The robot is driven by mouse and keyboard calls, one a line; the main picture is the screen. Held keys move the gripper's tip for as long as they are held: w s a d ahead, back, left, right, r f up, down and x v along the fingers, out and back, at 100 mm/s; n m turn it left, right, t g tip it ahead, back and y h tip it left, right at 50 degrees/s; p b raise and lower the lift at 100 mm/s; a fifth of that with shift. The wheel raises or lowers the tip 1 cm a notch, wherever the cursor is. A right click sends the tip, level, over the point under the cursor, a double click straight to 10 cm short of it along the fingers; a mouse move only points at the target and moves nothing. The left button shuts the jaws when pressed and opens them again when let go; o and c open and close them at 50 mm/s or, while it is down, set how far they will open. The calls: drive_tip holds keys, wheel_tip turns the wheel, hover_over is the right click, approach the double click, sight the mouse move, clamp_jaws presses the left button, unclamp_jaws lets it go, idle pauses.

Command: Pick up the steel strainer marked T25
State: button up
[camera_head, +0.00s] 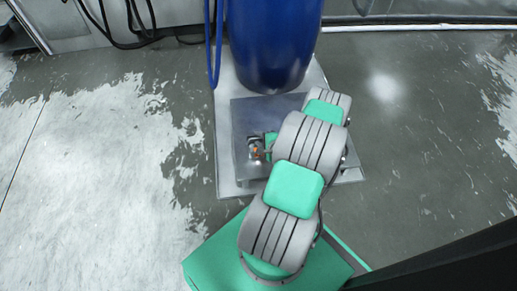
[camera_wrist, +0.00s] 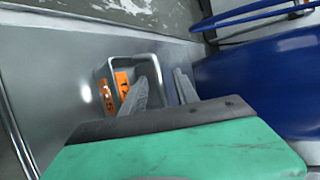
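In the head view, a small item with an orange patch (camera_head: 255,153) sits on the grey metal surface, partly hidden by my arm. My gripper (camera_wrist: 161,76) has its two grey fingers apart.
A large blue drum (camera_head: 270,40) stands just behind the metal surface (camera_head: 243,110); its blue side (camera_wrist: 255,80) is close to the right of my fingers. A blue hose (camera_head: 215,50) hangs at the drum's left. Floor (camera_head: 90,150) to the left is clear.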

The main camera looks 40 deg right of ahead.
drive_tip(key=shift+w, duration=0.2)
drive_tip(key=shift+c, duration=0.3)
clamp_jaws()
idle(0.9)
